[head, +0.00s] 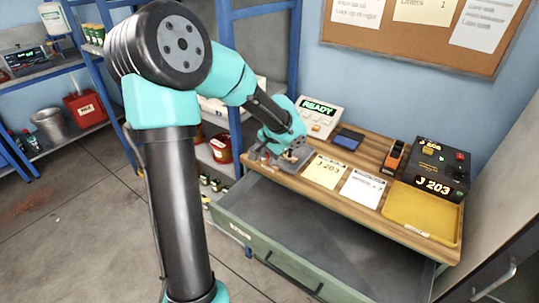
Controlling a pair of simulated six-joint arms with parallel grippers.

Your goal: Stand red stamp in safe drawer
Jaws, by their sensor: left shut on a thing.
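My left gripper (291,156) is at the back left of the wooden bench, low over a small grey stand (299,160). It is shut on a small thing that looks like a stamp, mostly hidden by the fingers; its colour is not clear. Small red and pale pieces (265,154) show just left of the gripper, too small to identify. A green drawer (235,229) under the bench top is pulled open toward the front. Its dark grey floor looks bare, with nothing standing in it. My right gripper is not in view.
Papers (325,171), a yellow tray (424,213), an orange and black device (395,155), a blue pad (348,139) and a dark box with a J 203 display (440,168) occupy the bench. A READY console (319,117) stands behind the gripper. Air above the drawer is clear.

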